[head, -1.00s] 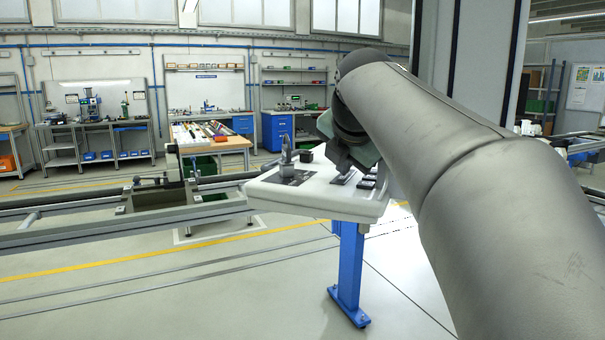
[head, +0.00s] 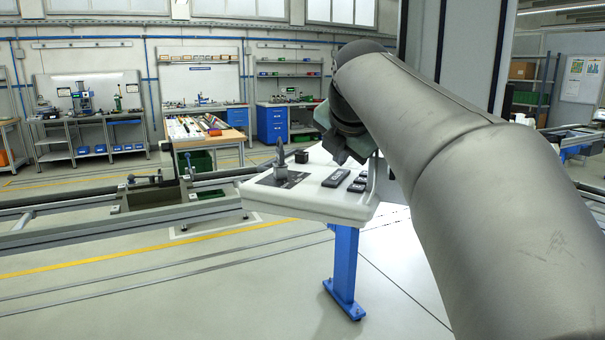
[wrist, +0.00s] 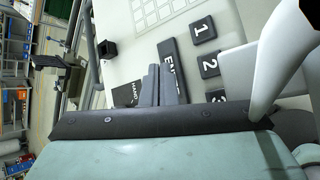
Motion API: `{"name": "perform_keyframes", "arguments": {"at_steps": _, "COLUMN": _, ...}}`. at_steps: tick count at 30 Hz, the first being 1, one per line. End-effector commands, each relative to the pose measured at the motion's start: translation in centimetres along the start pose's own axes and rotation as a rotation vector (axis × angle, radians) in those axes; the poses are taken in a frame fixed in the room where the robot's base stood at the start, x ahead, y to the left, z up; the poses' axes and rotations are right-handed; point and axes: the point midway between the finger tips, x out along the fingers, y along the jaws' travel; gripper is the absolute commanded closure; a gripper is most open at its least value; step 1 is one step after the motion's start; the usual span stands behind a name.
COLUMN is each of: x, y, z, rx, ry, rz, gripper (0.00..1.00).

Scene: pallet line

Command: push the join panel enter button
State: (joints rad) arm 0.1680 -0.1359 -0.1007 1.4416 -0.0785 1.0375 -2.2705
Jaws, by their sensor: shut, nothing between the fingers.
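The join panel is a white sloped console (head: 318,203) on a blue post, right of centre in the head view. Its dark enter key (head: 336,178) lies left of a column of small keys. In the wrist view the long black key (wrist: 167,50) shows the letters "EN", the rest hidden by my gripper. My gripper (wrist: 159,73) is shut and empty, its two grey fingertips together beside that key's left edge in the picture. Whether they touch it I cannot tell.
Keys marked 1 (wrist: 202,29), 2 (wrist: 209,65) and 3 (wrist: 215,95) sit right of the long key. A black plate marked "HAND" (wrist: 126,95) lies left. A joystick (head: 281,160) and a small black box (head: 301,156) stand on the panel. A conveyor rail (head: 75,230) runs left.

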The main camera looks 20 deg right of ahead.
Motion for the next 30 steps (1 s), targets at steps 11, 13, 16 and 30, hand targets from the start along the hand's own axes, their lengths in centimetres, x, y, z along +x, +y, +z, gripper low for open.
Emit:
{"name": "perform_keyframes", "arguments": {"at_steps": 11, "x": -3.0, "y": 2.2, "z": 2.1, "rx": 0.0, "ry": 0.001, "rz": 0.0, "gripper": 1.0}}
{"name": "perform_keyframes", "arguments": {"at_steps": 13, "x": -3.1, "y": 2.3, "z": 2.2, "rx": 0.0, "ry": 0.001, "rz": 0.0, "gripper": 1.0}}
{"name": "perform_keyframes", "arguments": {"at_steps": 16, "x": -3.1, "y": 2.3, "z": 2.2, "rx": 0.0, "ry": 0.001, "rz": 0.0, "gripper": 1.0}}
{"name": "perform_keyframes", "arguments": {"at_steps": 30, "x": -3.0, "y": 2.2, "z": 2.1, "rx": 0.0, "ry": 0.001, "rz": 0.001, "gripper": 1.0}}
